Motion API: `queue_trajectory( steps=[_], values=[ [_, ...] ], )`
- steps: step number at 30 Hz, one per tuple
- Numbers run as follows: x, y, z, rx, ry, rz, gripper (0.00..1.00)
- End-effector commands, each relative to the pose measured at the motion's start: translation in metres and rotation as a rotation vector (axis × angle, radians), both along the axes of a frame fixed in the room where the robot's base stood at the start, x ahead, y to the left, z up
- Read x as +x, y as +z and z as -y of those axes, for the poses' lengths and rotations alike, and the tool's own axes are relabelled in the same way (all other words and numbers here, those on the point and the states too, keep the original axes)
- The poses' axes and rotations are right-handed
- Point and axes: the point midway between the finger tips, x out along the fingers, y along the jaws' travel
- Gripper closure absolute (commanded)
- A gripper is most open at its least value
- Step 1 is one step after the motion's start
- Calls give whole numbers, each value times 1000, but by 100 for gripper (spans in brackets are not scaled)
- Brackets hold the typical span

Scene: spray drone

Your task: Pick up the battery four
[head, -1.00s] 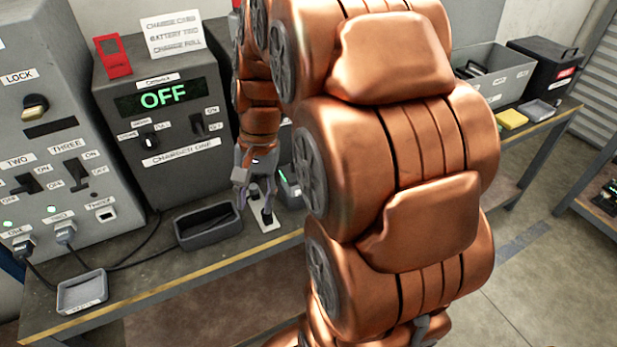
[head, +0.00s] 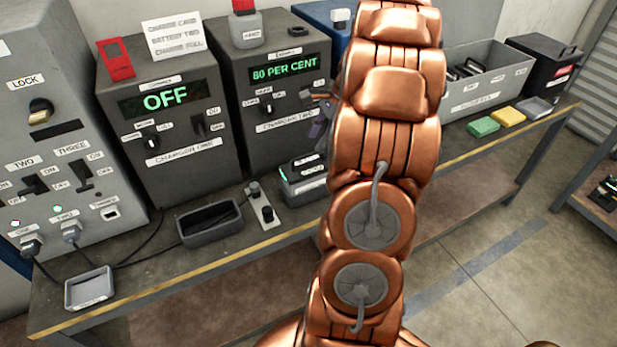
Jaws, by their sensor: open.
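No battery four can be picked out by a readable label. A dark battery-like block (head: 303,181) with a handle and a small green light sits on the bench in front of charger two (head: 284,127), its right end close to my arm. Several dark blocks (head: 468,72) lie in the grey bin (head: 487,92) at the back right; their labels are too small to read. My gripper (head: 321,122) shows only in part at the left edge of my copper arm, in front of charger two. It is open, and no held thing shows. The arm hides most of it.
Charger one (head: 167,125) reads OFF; charger two reads 80 PER CENT. A dark open tray (head: 209,234) and a plate with two knobs (head: 263,207) lie on the bench. A grey control box (head: 50,150) stands left. Green (head: 483,127) and yellow (head: 507,117) pads lie right.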

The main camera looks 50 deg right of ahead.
Motion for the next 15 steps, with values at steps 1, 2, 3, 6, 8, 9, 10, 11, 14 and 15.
queue_trajectory(
  steps=[1, 2, 3, 6, 8, 9, 10, 11, 14, 15],
  values=[
    [1, -4, -2, 2, 1, -1, 57],
    [2, -6, -3, 1, 1, -2, 57],
    [3, -9, -4, 0, 2, -1, 57],
    [4, -14, -6, -1, 2, -2, 57],
    [5, -16, -7, -1, 4, -2, 57],
    [5, -19, -8, -1, 4, -2, 57],
    [6, -21, -9, -1, 4, -2, 57],
    [7, -24, -10, -1, 4, -2, 57],
    [9, -35, -15, 5, 4, -5, 57],
    [10, -40, -16, 3, 5, -5, 57]
  ],
)
